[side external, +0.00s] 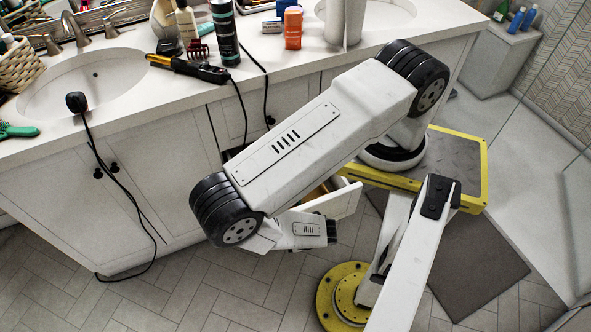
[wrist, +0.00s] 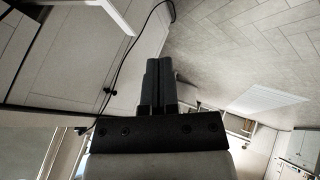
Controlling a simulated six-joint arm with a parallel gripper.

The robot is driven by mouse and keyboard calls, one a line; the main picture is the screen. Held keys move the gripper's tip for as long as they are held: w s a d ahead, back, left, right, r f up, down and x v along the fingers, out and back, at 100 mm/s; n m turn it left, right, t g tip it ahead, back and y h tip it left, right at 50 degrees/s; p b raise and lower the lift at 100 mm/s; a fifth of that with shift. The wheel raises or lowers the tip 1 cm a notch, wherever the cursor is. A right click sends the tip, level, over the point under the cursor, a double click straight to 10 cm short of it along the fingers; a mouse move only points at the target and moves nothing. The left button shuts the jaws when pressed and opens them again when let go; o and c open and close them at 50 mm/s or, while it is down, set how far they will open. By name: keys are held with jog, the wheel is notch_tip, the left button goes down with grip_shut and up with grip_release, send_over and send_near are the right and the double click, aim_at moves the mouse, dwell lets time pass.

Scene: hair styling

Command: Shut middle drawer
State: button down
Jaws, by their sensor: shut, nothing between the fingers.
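A white drawer (side external: 343,202) stands pulled out from the vanity cabinet in the side view, with its front panel showing just right of my forearm. A brownish strip shows inside it; most of the drawer is hidden behind my arm, and I cannot tell its level in the stack. My gripper (wrist: 158,68) shows in the wrist view with its two dark fingers together and nothing between them. In the side view my wrist is low, near the drawer's front, but the fingertips cannot be made out. I cannot tell whether they touch the drawer.
The white countertop (side external: 120,40) holds a sink, bottles and a black-and-yellow styling tool (side external: 188,68). A black cord (side external: 100,160) hangs down the cabinet door to the floor; a cord also shows in the wrist view (wrist: 130,45).

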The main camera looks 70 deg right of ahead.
jog(key=w+d+f, duration=0.3)
jog(key=w+f, duration=0.2)
jog(key=w, duration=0.1)
jog(key=shift+w+d+f, duration=0.15)
jog(key=shift+w+f, duration=0.05)
jog(key=shift+w, duration=0.2)
dwell(0.5)
jog(key=shift+w+d, duration=0.15)
dwell(0.5)
jog(key=w+d, duration=2)
jog(key=shift+w, duration=0.15)
jog(key=shift+d, duration=0.1)
dwell(0.5)
jog(key=shift+s+a+r, duration=0.25)
jog(key=shift+s+a, duration=0.5)
jog(key=shift+s, duration=0.15)
jog(key=shift+s+a+r, duration=0.2)
jog(key=shift+s+a, duration=0.5)
jog(key=shift+s, duration=0.15)
jog(key=c, duration=1.3)
grip_release()
jog(key=shift+v, duration=4.45)
